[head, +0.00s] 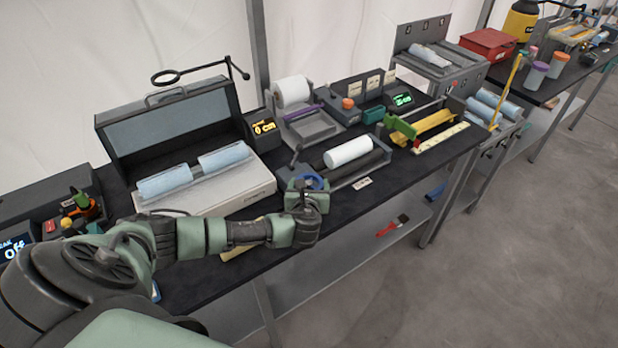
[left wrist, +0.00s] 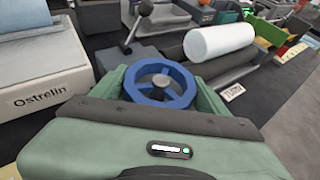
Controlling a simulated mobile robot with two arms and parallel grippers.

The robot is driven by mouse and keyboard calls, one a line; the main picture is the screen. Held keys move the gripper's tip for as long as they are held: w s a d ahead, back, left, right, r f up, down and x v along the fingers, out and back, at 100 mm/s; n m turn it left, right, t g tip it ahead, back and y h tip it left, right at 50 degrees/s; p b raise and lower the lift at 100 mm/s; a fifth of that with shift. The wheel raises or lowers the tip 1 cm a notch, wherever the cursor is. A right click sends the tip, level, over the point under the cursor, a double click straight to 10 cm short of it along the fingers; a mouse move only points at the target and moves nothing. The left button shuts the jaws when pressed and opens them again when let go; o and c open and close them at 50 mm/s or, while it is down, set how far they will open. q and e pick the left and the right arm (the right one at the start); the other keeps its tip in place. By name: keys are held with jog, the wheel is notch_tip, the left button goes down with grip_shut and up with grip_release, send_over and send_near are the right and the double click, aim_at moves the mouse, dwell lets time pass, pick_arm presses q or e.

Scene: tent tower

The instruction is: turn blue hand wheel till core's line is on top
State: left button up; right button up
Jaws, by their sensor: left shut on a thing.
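The blue hand wheel (head: 316,181) is at the near left end of a dark roller stand (head: 368,168) on the bench. My left gripper (head: 308,185) is shut on the wheel, with one green finger on each side. The white core (head: 348,151) lies on the dark rollers, and it shows in the left wrist view (left wrist: 219,41). I can make out no line on its visible side. My right gripper is not in view.
A small label (head: 362,183) lies in front of the rollers. A lever with a dark knob (left wrist: 146,8) stands just behind the wheel. A pale case (head: 215,192) with blue rolls is at left. A yellow trough (head: 436,125) is at right.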

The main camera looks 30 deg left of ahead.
pick_arm(q)
jog(key=shift+w+d+r+n+g+y, duration=0.1)
jog(key=shift+d+n+g+y, duration=0.05)
jog(key=shift+n+g+y, duration=1.25)
jog(key=shift+n+y, duration=0.2)
jog(key=shift+n, duration=0.3)
jog(key=n+g+y, duration=0.1)
jog(key=n+g, duration=0.1)
jog(key=shift+n+g+y, duration=0.3)
jog(key=shift+y, duration=0.1)
jog(key=n+g+b, duration=0.1)
jog(key=b, duration=0.1)
jog(key=n+g+y+b, duration=0.1)
jog(key=n+g, duration=0.1)
jog(key=n+g+b, duration=0.1)
jog(key=g+b, duration=0.1)
jog(key=shift+f+n+y+b, duration=0.25)
jog(key=shift+n+y+b, duration=0.05)
jog(key=shift+r+n+g+b, duration=0.25)
jog(key=shift+n+g+b, duration=0.65)
jog(key=shift+g+b, duration=0.2)
jog(key=o, duration=1.4)
jog(key=shift+a, duration=0.2)
